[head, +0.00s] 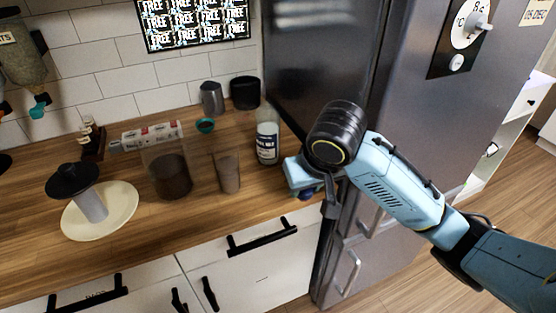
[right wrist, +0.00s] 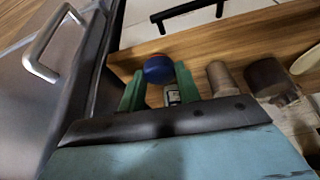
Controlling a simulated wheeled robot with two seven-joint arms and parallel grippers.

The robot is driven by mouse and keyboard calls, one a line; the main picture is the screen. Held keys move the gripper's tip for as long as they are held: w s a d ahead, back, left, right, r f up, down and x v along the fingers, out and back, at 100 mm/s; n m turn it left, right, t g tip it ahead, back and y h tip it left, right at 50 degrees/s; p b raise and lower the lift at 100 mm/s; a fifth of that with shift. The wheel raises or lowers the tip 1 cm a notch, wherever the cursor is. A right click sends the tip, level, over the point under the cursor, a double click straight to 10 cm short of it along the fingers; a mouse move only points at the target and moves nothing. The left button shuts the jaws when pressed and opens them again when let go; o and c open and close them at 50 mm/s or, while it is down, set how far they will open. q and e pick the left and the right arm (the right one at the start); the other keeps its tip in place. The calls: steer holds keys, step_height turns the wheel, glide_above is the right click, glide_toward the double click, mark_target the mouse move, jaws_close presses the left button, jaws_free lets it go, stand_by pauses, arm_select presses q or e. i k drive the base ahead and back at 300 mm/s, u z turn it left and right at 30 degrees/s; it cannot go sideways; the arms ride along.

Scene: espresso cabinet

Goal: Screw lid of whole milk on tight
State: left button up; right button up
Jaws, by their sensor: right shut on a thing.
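In the right wrist view, the green fingers of my right gripper (right wrist: 158,76) are shut on a round blue lid (right wrist: 158,69). The bottle (right wrist: 172,96) shows partly between the fingers, beyond the lid. My left gripper is not in view.
Left of the bottle stand a brown-filled cup (head: 228,172) and a larger brown-filled container (head: 171,175). A plate (head: 122,208) holds a black-topped grey item. The refrigerator (head: 325,65) closes off the right side.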

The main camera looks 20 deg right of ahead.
mark_target(266, 117)
steer(key=k, duration=0.9)
steer(key=z, duration=0.25)
steer(key=i, duration=0.8)
steer(key=z, duration=0.2)
